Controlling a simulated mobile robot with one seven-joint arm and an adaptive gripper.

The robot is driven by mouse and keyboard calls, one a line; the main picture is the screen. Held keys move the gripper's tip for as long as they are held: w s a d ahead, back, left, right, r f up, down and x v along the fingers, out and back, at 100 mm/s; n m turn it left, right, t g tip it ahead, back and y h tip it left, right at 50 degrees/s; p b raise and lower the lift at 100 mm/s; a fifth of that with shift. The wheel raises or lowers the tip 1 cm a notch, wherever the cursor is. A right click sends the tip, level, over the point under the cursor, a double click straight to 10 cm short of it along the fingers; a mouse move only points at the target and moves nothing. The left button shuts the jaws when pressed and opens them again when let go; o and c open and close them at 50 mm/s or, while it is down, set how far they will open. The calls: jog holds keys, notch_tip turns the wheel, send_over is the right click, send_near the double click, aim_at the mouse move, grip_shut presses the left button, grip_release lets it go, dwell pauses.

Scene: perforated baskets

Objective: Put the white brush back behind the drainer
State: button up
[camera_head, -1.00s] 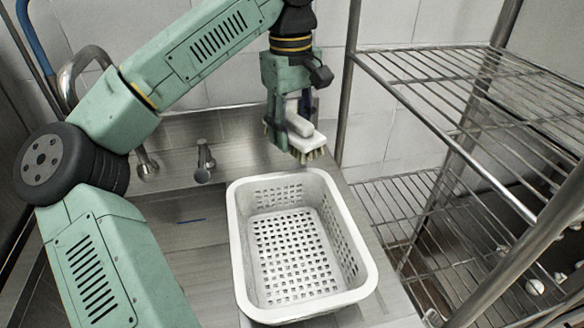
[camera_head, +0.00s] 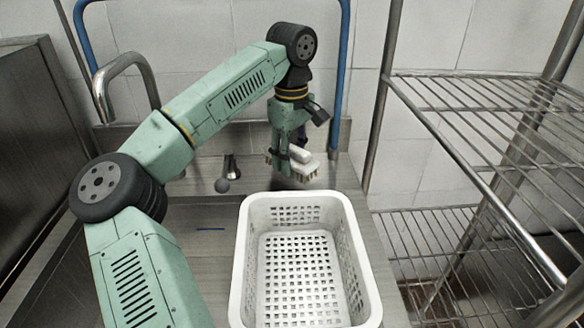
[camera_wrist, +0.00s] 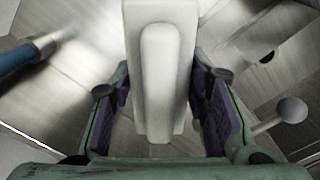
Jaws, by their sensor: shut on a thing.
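The white brush (camera_head: 299,163), with a raised grip and tan bristles below, is held in my gripper (camera_head: 290,150) behind the basket, above the steel surface. In the wrist view the brush's white back and grip (camera_wrist: 158,75) lie between the purple pads of my gripper (camera_wrist: 166,108), which is shut on it. The drainer is a white perforated basket (camera_head: 249,250). It stands on the steel counter in front of the brush and is empty. Whether the brush touches the surface below is not clear.
A curved steel tap (camera_head: 131,62) stands at the back left, with a small knob fitting (camera_head: 224,180) near the basket. A blue pipe (camera_head: 343,75) runs up the tiled wall behind my gripper. A wire shelf rack (camera_head: 470,110) stands at the right.

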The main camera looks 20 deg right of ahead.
aim_at(291, 146)
jog(key=shift+f, duration=1.75)
jog(key=shift+f, duration=0.15)
jog(key=o, duration=1.1)
jog(key=shift+o, duration=0.2)
notch_tip(291, 146, up, 12)
jog(key=shift+r, duration=0.2)
jog(key=shift+f, duration=0.1)
